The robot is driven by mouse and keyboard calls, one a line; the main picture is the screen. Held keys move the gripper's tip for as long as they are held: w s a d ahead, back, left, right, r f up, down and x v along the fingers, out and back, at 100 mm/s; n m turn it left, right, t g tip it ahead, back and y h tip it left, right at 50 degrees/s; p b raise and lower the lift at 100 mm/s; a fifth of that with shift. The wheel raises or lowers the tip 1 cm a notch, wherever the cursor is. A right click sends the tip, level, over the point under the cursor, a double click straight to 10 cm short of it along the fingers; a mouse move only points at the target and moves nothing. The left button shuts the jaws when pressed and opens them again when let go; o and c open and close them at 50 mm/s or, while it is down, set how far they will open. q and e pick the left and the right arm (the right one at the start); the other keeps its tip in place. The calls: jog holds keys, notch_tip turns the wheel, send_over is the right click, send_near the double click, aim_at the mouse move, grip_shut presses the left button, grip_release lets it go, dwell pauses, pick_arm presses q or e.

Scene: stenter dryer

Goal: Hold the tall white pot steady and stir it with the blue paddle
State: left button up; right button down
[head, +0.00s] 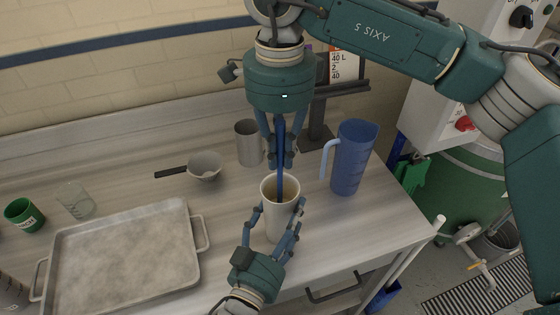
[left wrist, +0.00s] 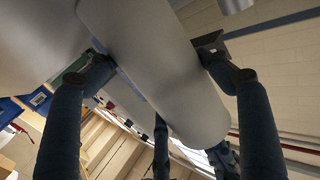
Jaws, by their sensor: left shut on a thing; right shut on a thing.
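The tall white pot (head: 281,221) stands upright on the bench, with brownish contents visible inside its rim. My left gripper (head: 275,222) comes from the front and is shut around the pot's sides. The left wrist view shows the pot's pale wall (left wrist: 165,75) between the fingers of that gripper (left wrist: 150,65). The blue paddle (head: 281,175) stands nearly upright with its lower end inside the pot, hidden by the wall. My right gripper (head: 279,155) is above the pot, pointing down and shut on the paddle's upper part.
A blue jug (head: 354,158) stands close at right, and a grey metal cup (head: 249,142) behind the pot. A saucepan (head: 205,166), a glass beaker (head: 75,200), a green cup (head: 24,214) and a large metal tray (head: 125,255) occupy the left. The bench's right edge is near the jug.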

jog(key=shift+r, duration=7.6)
notch_tip(320, 180, up, 5)
jog(key=shift+f, duration=0.1)
pick_arm(q)
jog(key=o, duration=1.7)
